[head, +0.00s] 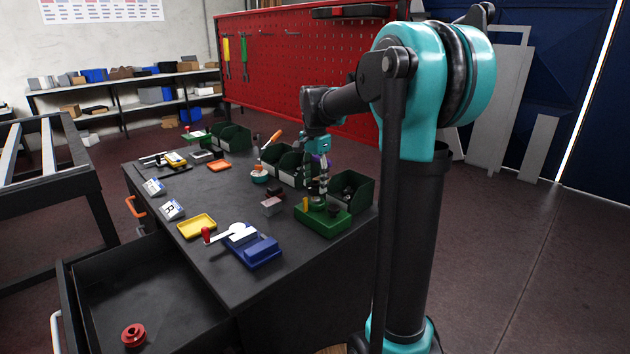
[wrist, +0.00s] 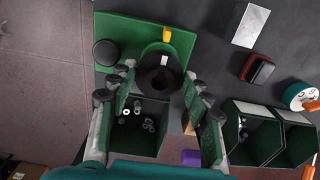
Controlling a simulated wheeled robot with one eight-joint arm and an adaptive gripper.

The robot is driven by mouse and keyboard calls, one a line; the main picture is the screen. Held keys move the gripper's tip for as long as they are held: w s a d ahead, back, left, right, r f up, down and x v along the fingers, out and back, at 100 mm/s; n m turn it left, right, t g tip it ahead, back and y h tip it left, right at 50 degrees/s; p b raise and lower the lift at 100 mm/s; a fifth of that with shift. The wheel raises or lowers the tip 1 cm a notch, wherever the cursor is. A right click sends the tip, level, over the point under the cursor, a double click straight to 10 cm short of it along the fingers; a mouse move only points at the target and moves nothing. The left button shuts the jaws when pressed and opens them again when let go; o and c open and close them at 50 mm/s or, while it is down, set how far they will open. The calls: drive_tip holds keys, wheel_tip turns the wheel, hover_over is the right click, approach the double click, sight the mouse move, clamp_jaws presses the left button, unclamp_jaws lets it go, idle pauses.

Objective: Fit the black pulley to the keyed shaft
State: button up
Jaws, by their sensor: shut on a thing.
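My gripper (head: 317,192) is over the green fixture block (head: 322,222) at the table's right front edge. In the wrist view its fingers stand on both sides of a black ring-shaped part with a dark bore, which looks like the black pulley (wrist: 160,82), and are shut on it. Beyond it, a round green part and a small pale tab (wrist: 163,60) show. The keyed shaft cannot be made out. I cannot tell whether the pulley touches the fixture. The block also carries a yellow pin (wrist: 167,34) and a black disc (wrist: 106,52).
Green bins (head: 354,190) stand right behind the fixture. A red pulley (head: 134,335) lies in the open drawer. The table's middle is fairly clear.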

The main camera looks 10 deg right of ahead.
drive_tip(key=shift+f, duration=1.2)
idle(0.6)
idle(0.5)
drive_tip(key=o, duration=1.3)
wheel_tip(320, 180, up, 12)
